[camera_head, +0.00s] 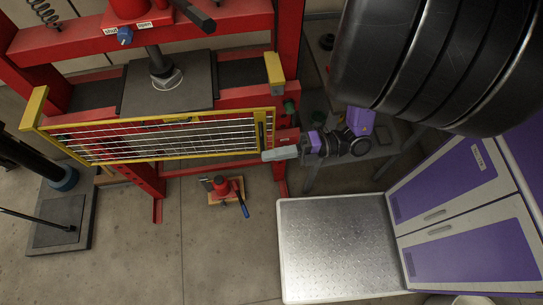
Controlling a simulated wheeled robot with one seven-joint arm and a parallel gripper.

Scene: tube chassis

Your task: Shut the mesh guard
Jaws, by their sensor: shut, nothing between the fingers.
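The mesh guard (160,138) is a yellow frame with pale wire mesh, across the front of the red press. Its left end meets a yellow bracket (34,108) on the left post. A dark upright handle (260,132) is near its right end. That end shows in front of and below a yellow block (274,68) on the right post; I cannot tell whether any gap is left there. My gripper (266,156) reaches in from the right and is shut and empty. Its pale fingertips are at the guard's lower right corner, just below the handle; contact is unclear.
Large black ribbed cylinders (430,60) fill the upper right, close to my arm. A small red tool (222,188) stands on the floor below the guard. A dark stand (62,222) is at left. Bare concrete (150,255) lies in front.

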